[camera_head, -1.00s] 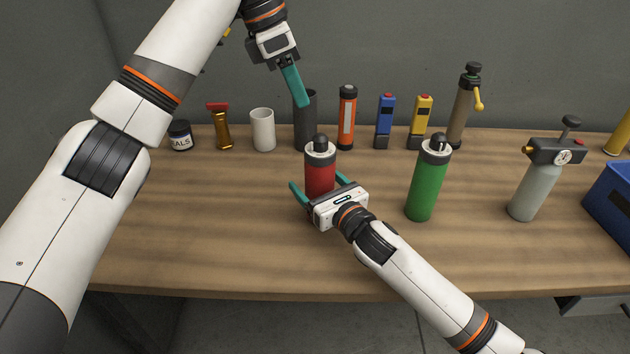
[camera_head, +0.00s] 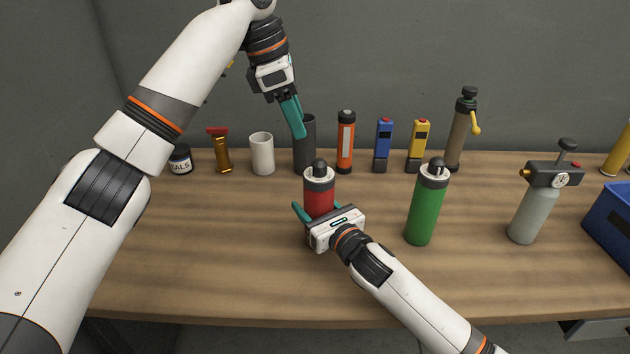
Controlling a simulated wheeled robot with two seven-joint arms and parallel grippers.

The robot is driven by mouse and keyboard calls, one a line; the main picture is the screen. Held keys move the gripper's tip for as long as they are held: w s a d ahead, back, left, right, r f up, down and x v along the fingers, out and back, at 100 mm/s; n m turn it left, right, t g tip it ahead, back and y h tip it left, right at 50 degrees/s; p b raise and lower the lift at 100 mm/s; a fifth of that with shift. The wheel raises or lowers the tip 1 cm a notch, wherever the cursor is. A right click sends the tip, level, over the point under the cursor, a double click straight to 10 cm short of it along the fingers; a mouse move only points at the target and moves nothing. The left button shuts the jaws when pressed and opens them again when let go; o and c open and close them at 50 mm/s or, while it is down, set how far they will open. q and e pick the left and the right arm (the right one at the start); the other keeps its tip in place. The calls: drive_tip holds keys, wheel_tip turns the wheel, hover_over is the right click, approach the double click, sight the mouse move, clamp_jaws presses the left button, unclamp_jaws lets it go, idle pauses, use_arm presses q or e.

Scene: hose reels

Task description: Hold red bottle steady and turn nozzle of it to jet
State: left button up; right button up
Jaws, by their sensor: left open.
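The red bottle (camera_head: 319,199) stands upright on the workbench, with a light collar and a dark nozzle (camera_head: 319,167) on top. My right gripper (camera_head: 318,208) is low at the bottle, with its teal fingers on either side of the red body. Whether the fingers touch the bottle cannot be told, as the gripper's body hides the lower part. My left gripper (camera_head: 298,132) is open and empty, pointing down above and behind the bottle, in front of a dark grey cylinder (camera_head: 308,157). Its fingers are seen nearly edge-on and overlap.
A green bottle (camera_head: 423,216) stands right of the red one. A grey bottle with a gauge (camera_head: 523,217) and a blue bin (camera_head: 611,225) are farther right. A white cup (camera_head: 262,154), an orange flashlight (camera_head: 345,150) and other items line the back. The wooden bench (camera_head: 200,250) is clear at front left.

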use_arm(q)
drive_tip(key=m, duration=0.2)
drive_tip(key=n+t+y, duration=0.9)
drive_tip(key=n+t, duration=0.6)
drive_tip(key=n, duration=1.7)
hover_over(317, 180)
wheel_tip(317, 180, down, 6)
drive_tip(key=shift+r, duration=0.1)
drive_tip(key=s+d+f+m+t+h, duration=0.1)
drive_tip(key=s+d+f+m+t, duration=0.2)
drive_tip(key=s+m, duration=0.6)
drive_tip(key=shift+m+g, duration=0.6)
drive_tip(key=shift+g, duration=0.1)
drive_tip(key=x, duration=0.9)
drive_tip(key=f+x, duration=0.1)
drive_tip(key=x, duration=0.3)
drive_tip(key=shift+w+d, duration=0.1)
drive_tip(key=shift+w, duration=0.1)
